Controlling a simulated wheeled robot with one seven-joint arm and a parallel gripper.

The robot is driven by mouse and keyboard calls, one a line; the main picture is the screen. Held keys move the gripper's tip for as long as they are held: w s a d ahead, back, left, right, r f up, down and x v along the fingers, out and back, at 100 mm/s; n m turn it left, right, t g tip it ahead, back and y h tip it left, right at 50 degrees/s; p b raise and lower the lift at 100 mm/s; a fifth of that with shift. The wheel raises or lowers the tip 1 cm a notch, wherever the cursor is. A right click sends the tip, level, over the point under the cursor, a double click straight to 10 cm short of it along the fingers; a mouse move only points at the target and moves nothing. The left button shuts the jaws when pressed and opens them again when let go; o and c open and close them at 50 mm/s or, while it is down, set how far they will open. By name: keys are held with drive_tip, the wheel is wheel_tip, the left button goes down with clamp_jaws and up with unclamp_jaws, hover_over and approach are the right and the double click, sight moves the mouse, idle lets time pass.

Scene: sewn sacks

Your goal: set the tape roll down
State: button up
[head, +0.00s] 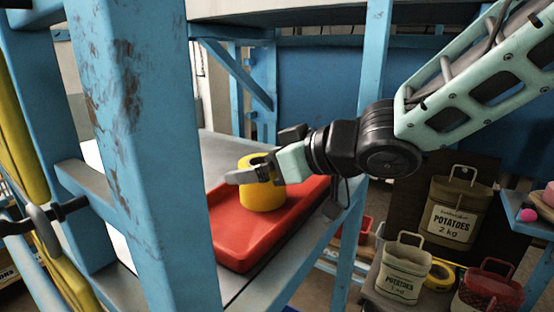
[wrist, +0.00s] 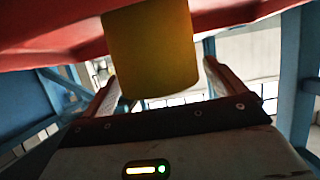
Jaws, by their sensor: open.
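A yellow tape roll (head: 262,196) stands in a shallow red tray (head: 238,244) on the grey shelf. My gripper (head: 248,172) is at the roll's upper part, reaching in from the right. In the wrist view the roll (wrist: 152,50) shows large between the two fingers (wrist: 160,80), with a gap on each side, so the gripper is open. The red tray (wrist: 50,35) spans the top of the wrist view. Part of the roll's top is hidden by a finger in the head view.
Blue posts (head: 150,150) frame the shelf; one is close in front at left. Potato sacks (head: 455,212) and a smaller sack (head: 402,268) stand at lower right. Another yellow roll (head: 440,274) lies behind the smaller sack. The tray's front end is empty.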

drive_tip(key=shift+s+d+r, duration=0.15)
drive_tip(key=shift+d+r, duration=0.05)
drive_tip(key=shift+d, duration=0.1)
drive_tip(key=v, duration=1.1)
drive_tip(key=shift+s+p, duration=0.15)
drive_tip(key=shift+p, duration=0.2)
drive_tip(key=shift+d, duration=0.1)
